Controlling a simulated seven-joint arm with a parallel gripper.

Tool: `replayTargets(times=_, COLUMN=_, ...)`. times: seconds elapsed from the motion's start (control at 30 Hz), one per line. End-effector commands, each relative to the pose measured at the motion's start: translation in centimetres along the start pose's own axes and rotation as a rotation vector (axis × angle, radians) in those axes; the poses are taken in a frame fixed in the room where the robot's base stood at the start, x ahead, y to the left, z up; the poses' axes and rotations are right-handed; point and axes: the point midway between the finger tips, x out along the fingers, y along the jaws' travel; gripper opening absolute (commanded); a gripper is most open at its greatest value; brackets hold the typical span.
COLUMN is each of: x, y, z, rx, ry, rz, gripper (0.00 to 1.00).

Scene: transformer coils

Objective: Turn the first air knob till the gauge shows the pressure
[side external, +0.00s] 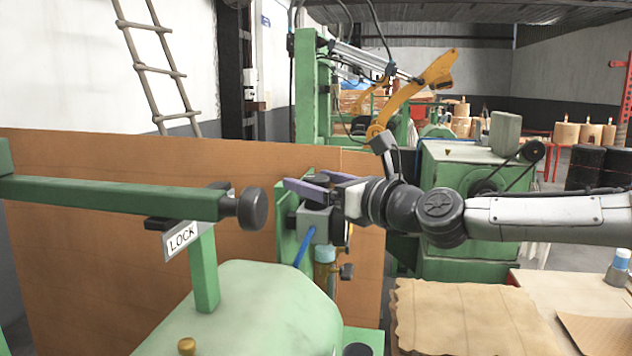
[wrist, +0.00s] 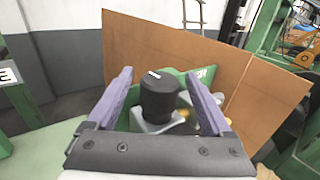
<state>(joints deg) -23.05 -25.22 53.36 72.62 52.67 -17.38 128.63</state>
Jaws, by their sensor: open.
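A black round air knob (wrist: 158,97) with a white mark on its top stands between the fingers of my gripper (wrist: 160,90) in the wrist view. The two purple fingers are apart, with a gap to the knob on each side. In the side external view my gripper (side external: 308,187) reaches in from the right at the green bracket (side external: 286,222) of the air unit. Only part of a dark knob (side external: 318,177) shows there beside the fingers. A grey block and a blue hose (side external: 304,246) sit below. I cannot make out a gauge face or its reading in either view.
A green bar with a black knob (side external: 252,208) and a LOCK sign (side external: 181,239) stands at the left front. A brown board (side external: 120,200) rises behind the air unit. A green machine (side external: 465,200) stands behind my arm. Brown sheets (side external: 470,318) lie at the lower right.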

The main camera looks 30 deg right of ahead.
Motion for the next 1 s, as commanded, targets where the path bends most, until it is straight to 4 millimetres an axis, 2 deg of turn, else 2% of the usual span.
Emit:
replayTargets(times=0.03, x=-0.02, y=0.0, z=0.01, rx=0.0, ry=0.0, rz=0.0, gripper=0.84)
replayTargets(times=0.07, x=-0.02, y=0.0, z=0.01, rx=0.0, ry=0.0, rz=0.0, gripper=0.79)
replayTargets(times=0.5, x=-0.05, y=0.01, z=0.0, rx=0.0, ry=0.0, rz=0.0, gripper=0.0)
replayTargets(times=1.0, x=-0.1, y=-0.09, z=0.11, rx=0.001, ry=-0.003, rz=0.047, gripper=0.0)
